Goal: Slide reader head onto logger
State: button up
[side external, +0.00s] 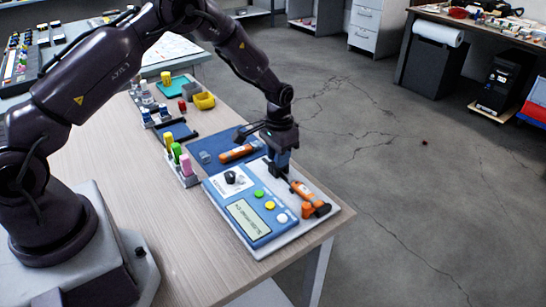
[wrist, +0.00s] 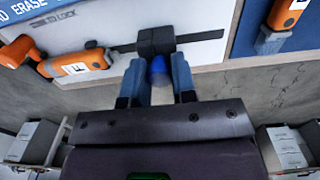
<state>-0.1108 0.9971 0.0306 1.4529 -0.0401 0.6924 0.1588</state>
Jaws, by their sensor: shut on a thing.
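The logger (side external: 250,213) is a blue and white slab with a display, a black knob and green, yellow and white buttons, near the table's front corner. My gripper (side external: 281,172) points down over its far right side. In the wrist view my gripper (wrist: 157,68) is shut on a small black block (wrist: 157,41) that sits across a dark slot (wrist: 200,37) in the white panel; a blue rounded part shows between the fingers. An orange labelled piece (side external: 303,191) lies beside the slot, also in the wrist view (wrist: 78,66). I cannot tell which part is the reader head.
Another orange labelled piece (side external: 240,153) lies on a blue mat (side external: 215,145) behind the logger. A holder with yellow, green and pink pegs (side external: 185,165) stands left of it. The table edge is close on the right.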

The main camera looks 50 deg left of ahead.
aim_at(288, 182)
jog(key=shift+d, duration=2.1)
jog(key=o, duration=0.7)
jog(key=shift+c, duration=0.2)
jog(key=shift+r, duration=0.1)
notch_tip(288, 182, up, 7)
